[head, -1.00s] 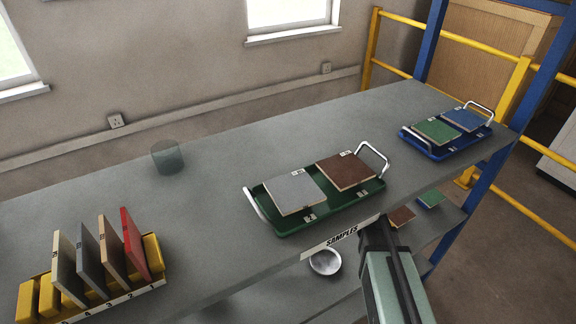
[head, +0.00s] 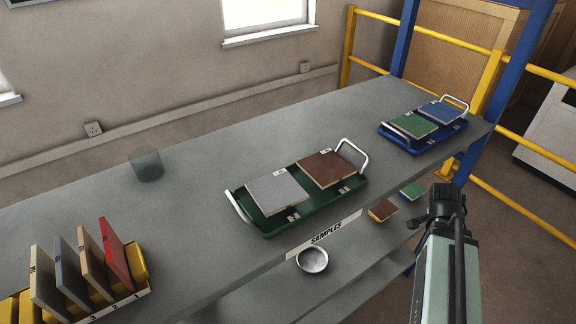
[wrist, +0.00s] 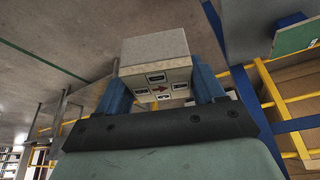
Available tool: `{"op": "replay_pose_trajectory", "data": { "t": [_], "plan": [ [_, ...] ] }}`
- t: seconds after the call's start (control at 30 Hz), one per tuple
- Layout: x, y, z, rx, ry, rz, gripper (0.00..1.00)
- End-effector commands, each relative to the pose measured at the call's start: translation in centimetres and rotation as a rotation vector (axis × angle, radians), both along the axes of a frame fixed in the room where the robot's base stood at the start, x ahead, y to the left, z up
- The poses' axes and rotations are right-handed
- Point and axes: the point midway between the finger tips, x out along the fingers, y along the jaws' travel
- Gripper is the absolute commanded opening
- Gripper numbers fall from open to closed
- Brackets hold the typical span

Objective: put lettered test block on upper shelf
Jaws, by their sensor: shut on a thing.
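My gripper (wrist: 160,88) shows in the wrist view, its two blue fingers shut on a pale grey block (wrist: 155,48). The block's near face carries several small dark labels and a brown arrow mark. In the head view my arm's end (head: 447,200) is at the right, beyond the front edge of the upper shelf (head: 200,215); the fingers and block cannot be made out there. The shelf's front edge carries a SAMPLES label (head: 323,234).
A green tray (head: 265,228) with grey and brown tiles stands mid-shelf. A blue tray (head: 420,148) is at the right end. A tile rack (head: 122,300) and a glass cup (head: 146,165) are to the left. A bowl (head: 312,260) and two tiles sit lower. A blue post (head: 478,130) rises right.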

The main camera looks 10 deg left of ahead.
Motion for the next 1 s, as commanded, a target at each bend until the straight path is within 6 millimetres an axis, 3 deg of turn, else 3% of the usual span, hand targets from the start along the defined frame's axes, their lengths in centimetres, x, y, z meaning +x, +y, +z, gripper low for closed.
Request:
{"op": "replay_pose_trajectory", "data": {
  "t": [0.37, 1.0],
  "plan": [
    [2.1, -0.7, 7.7, -0.002, -0.005, 0.202, 0.22],
    [4.6, 1.8, 20.8, -0.002, -0.004, 0.518, 0.22]
  ]
}}
